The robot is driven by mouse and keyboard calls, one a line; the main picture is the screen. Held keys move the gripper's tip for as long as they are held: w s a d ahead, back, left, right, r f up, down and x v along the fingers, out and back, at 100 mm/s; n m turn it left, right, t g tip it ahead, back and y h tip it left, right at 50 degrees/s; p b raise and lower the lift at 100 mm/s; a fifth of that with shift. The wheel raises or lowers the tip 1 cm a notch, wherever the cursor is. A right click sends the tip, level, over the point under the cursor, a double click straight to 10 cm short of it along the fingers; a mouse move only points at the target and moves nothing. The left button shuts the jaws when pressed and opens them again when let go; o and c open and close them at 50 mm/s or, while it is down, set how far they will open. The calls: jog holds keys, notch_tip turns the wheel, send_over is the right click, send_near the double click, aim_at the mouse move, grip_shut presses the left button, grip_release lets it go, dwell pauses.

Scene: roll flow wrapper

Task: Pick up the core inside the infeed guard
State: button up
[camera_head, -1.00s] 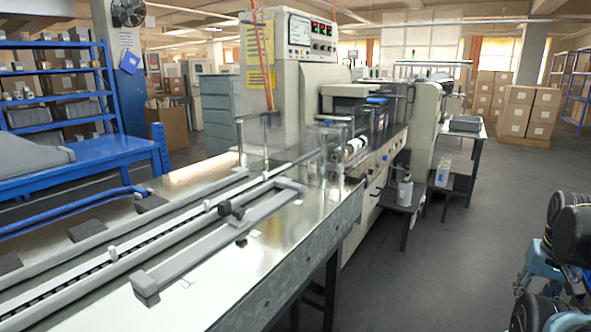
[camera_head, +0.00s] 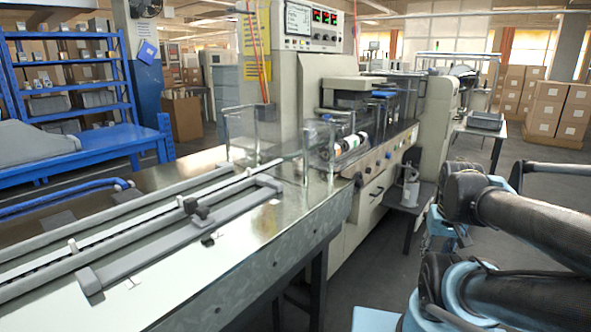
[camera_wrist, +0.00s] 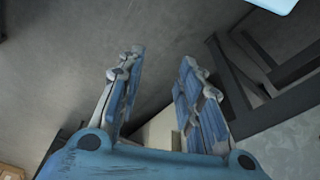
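The infeed guard (camera_head: 238,132) is a box of clear panels standing over the infeed end of the flow wrapper. I cannot make out a core inside it. The head view shows only my arm links at the right, not the gripper.
The metal infeed table (camera_head: 230,245) with grey rails (camera_head: 180,240) fills the front left. The machine body (camera_head: 320,85) stands behind it. Cartons (camera_head: 560,110) stand far right.

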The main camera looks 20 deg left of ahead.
jog(key=o, duration=0.4)
jog(key=shift+r, duration=0.1)
jog(key=shift+w+a+r+n, duration=0.1)
jog(key=shift+a+r+n, duration=0.1)
jog(key=shift+r, duration=0.35)
jog(key=shift+w+a+r+n, duration=0.1)
jog(key=shift+a+r, duration=0.05)
jog(key=shift+r, duration=0.4)
jog(key=w+a+r+n+y, duration=0.2)
jog(key=w+a+r+n, duration=0.2)
jog(key=w+a+r, duration=0.85)
jog(key=w+a+r+n+y, duration=0.1)
jog(key=w+a+r+n, duration=0.3)
jog(key=w+a+r, duration=0.8)
jog(key=w+a+f+n, duration=0.2)
jog(key=a+n, duration=0.1)
jog(key=a, duration=1.2)
jog(key=shift+y, duration=0.4)
jog(key=x, duration=1.1)
jog(key=shift+a+f, duration=0.15)
jog(key=shift+x, duration=2.6)
